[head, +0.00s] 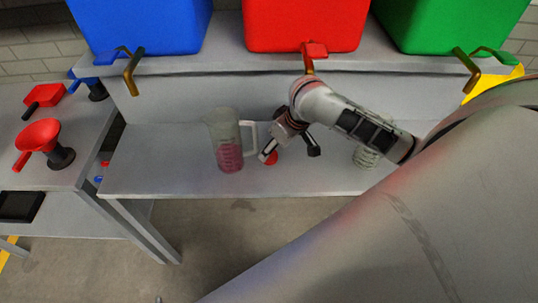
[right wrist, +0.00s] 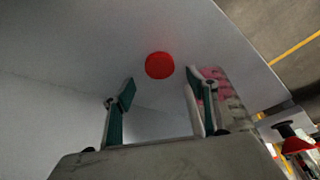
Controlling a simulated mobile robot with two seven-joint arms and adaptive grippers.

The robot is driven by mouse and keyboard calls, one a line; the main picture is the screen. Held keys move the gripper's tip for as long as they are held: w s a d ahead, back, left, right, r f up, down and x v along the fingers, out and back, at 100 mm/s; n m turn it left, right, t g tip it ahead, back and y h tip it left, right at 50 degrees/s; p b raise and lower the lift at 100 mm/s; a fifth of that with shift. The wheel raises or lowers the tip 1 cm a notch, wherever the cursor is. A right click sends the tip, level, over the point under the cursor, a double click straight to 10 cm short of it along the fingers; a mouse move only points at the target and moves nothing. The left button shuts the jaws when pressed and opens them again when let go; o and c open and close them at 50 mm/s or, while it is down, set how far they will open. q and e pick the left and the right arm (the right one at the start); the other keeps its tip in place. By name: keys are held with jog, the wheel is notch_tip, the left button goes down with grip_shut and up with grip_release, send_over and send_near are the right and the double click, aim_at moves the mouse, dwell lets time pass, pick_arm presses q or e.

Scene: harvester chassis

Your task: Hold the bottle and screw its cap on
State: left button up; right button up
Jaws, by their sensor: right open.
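A small red cap (head: 272,158) lies on the grey bench shelf. In the right wrist view the cap (right wrist: 159,65) shows just beyond and between the fingertips, untouched. My right gripper (head: 289,151) is open and empty, low over the shelf; its fingers also show in the right wrist view (right wrist: 168,88). My left gripper is not in view.
A clear jug (head: 229,150) with pink liquid stands close left of the gripper, its handle (head: 250,137) near one finger. Blue (head: 140,25), red (head: 305,25) and green (head: 445,25) tanks with taps stand above. A red funnel (head: 38,135) is on the left table.

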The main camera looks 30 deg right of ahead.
aim_at(271, 156)
jog(key=shift+f, duration=0.1)
jog(key=x, duration=0.5)
jog(key=c, duration=0.8)
